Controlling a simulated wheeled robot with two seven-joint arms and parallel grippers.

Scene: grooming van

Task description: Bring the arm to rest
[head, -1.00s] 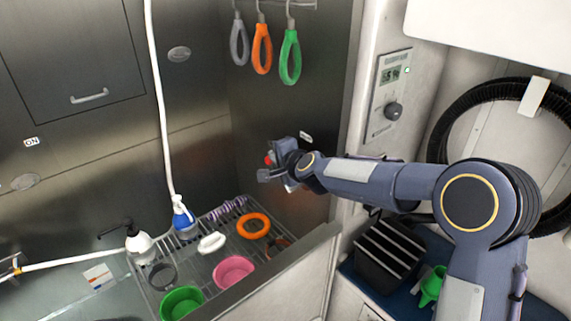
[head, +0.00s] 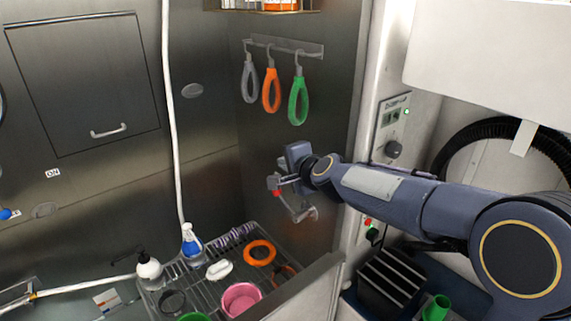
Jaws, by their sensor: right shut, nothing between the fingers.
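My right arm comes in from the right, and its blue-grey gripper (head: 276,183) is in front of the dark metal side wall. The gripper is shut with nothing seen in it. Just below it a metal tap fitting (head: 299,211) with a red mark shows on the wall; part of it is hidden behind the gripper, and I cannot tell the gap between them. My left gripper is out of view.
Grey, orange and green loops (head: 298,101) hang above the gripper. Below, a wire rack (head: 207,288) holds bottles, an orange ring (head: 260,253) and a pink bowl (head: 241,299). A control panel (head: 393,130) and black slotted box (head: 392,279) are at right.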

